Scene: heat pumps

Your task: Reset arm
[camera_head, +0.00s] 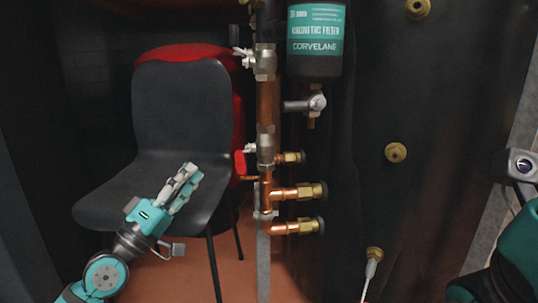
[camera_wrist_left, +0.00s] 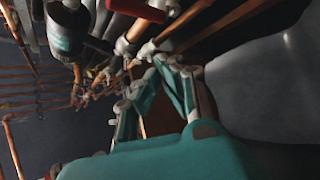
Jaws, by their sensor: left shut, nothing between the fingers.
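My left gripper (camera_head: 186,180) is in front of the black chair's seat, left of the copper pipework. Its fingers are together, point up and to the right, and hold nothing. In the left wrist view the teal fingers of this gripper (camera_wrist_left: 160,70) show with the pipes beyond them. Teal and dark parts of my right arm show at the right edge of the head view, but the right gripper's fingers are out of the picture.
The black chair (camera_head: 185,120) stands behind my left gripper. A vertical copper pipe (camera_head: 267,105) with brass-ended branches stands to its right, with a red valve handle (camera_head: 240,162). A black magnetic filter (camera_head: 315,65) hangs above.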

